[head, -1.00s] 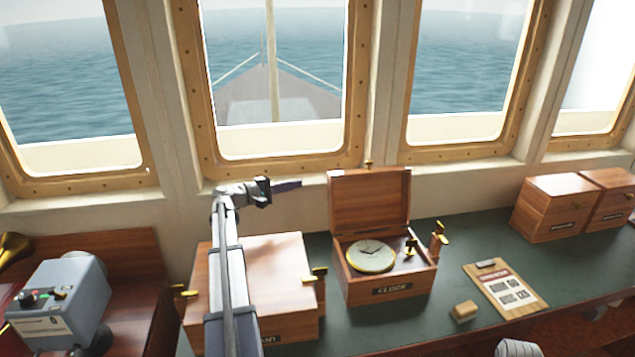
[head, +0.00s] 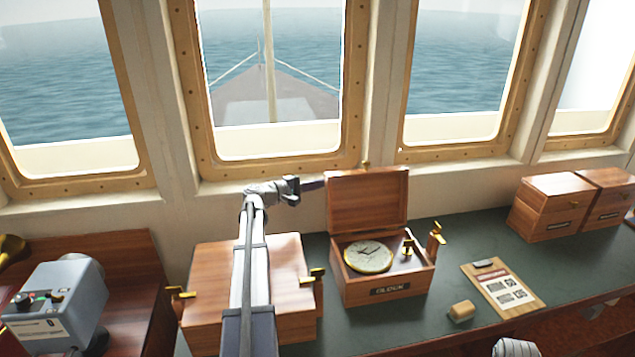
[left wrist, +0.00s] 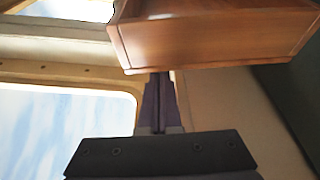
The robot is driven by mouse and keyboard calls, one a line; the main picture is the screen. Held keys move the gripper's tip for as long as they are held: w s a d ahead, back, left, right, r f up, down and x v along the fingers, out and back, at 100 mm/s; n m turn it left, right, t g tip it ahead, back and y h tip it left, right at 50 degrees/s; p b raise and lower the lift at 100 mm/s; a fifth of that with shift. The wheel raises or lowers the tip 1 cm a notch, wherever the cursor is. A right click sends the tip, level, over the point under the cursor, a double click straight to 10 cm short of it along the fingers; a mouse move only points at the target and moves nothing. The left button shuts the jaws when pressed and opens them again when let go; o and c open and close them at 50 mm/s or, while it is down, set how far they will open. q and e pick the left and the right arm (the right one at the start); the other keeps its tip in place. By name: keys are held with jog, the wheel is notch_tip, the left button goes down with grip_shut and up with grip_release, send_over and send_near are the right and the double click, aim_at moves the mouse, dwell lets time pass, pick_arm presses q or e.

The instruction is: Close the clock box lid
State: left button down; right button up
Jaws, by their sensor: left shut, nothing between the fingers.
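The clock box (head: 384,287) stands on the green counter with its lid (head: 368,201) raised upright at the back. A round brass-rimmed clock (head: 368,256) lies inside, with a brass key-like fitting beside it. My left gripper (head: 321,184) is shut and empty. Its tip is at the left edge of the raised lid in the head view; I cannot tell whether it touches. In the left wrist view the shut fingers (left wrist: 158,85) point at a wooden panel, likely the lid (left wrist: 215,38), close ahead. My right gripper is not in view.
A closed wooden box (head: 285,255) stands left of the clock box, under my left arm. More wooden boxes (head: 550,207) stand further right. Windows (head: 460,70) rise behind the counter.

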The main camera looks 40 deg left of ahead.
pick_arm(q)
jog(key=shift+d, duration=0.1)
dwell(0.3)
jog(key=s+d+r+m+t+h+b, duration=0.1)
jog(key=s+d+m+b, duration=0.5)
jog(key=s+d+m, duration=0.6)
jog(key=shift+d+m+t+h, duration=0.4)
jog(key=shift+d+t+h, duration=0.5)
jog(key=shift+d+h, duration=0.15)
jog(key=shift+s, duration=0.15)
